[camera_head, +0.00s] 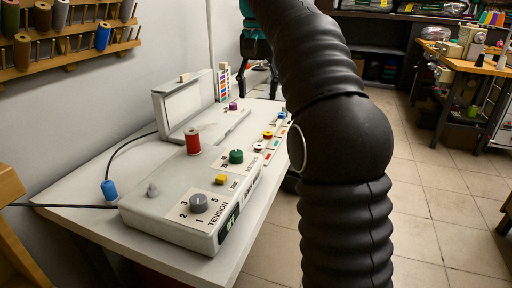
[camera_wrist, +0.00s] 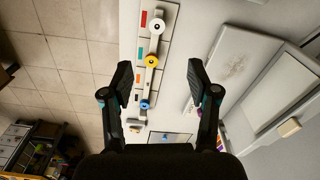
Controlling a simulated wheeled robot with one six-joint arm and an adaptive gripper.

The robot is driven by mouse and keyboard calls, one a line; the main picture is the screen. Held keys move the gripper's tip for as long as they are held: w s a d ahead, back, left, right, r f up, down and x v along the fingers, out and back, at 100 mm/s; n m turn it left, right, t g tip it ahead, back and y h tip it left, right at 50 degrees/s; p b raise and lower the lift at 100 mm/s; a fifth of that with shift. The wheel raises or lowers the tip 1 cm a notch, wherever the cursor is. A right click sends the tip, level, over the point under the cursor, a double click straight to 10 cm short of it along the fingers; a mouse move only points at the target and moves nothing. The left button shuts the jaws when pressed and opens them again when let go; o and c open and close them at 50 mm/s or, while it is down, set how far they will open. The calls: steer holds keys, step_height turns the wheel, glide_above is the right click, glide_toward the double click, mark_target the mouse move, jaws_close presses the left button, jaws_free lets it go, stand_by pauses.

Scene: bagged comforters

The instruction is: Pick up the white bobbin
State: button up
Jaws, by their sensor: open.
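The white bobbin (camera_wrist: 157,25) is a small pale disc with a dark centre, at the top of the wrist view. It sits in a row with a yellow bobbin (camera_wrist: 152,61) and a blue bobbin (camera_wrist: 145,104) on a white card with coloured patches. In the head view the white bobbin (camera_head: 258,147) is small, near the table's right edge. My gripper (camera_wrist: 160,80) is open and empty. In the wrist view the yellow bobbin lies between its fingers, and the white bobbin lies beyond the fingertips.
A thread rack (camera_head: 75,55) hangs on the left wall. The tiled floor at right is clear.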

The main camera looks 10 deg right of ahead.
steer(key=w, duration=0.1)
glide_above(259, 146)
steer(key=w, duration=0.1)
steer(key=f, duration=0.8)
steer(key=shift+a+f+b, duration=0.2)
steer(key=shift+f+b, duration=0.15)
steer(key=shift+s+d+f+b, duration=0.1)
steer(key=shift+s+f+b, duration=0.1)
steer(key=shift+f, duration=0.65)
steer(key=shift+s+d+f+b, duration=0.1)
steer(key=shift+f+b, duration=0.1)
steer(key=shift+f, duration=0.65)
steer(key=shift+s+f+b, duration=0.15)
steer(key=shift+f+b, duration=0.05)
steer(key=shift+f, duration=0.65)
steer(key=c, duration=0.9)
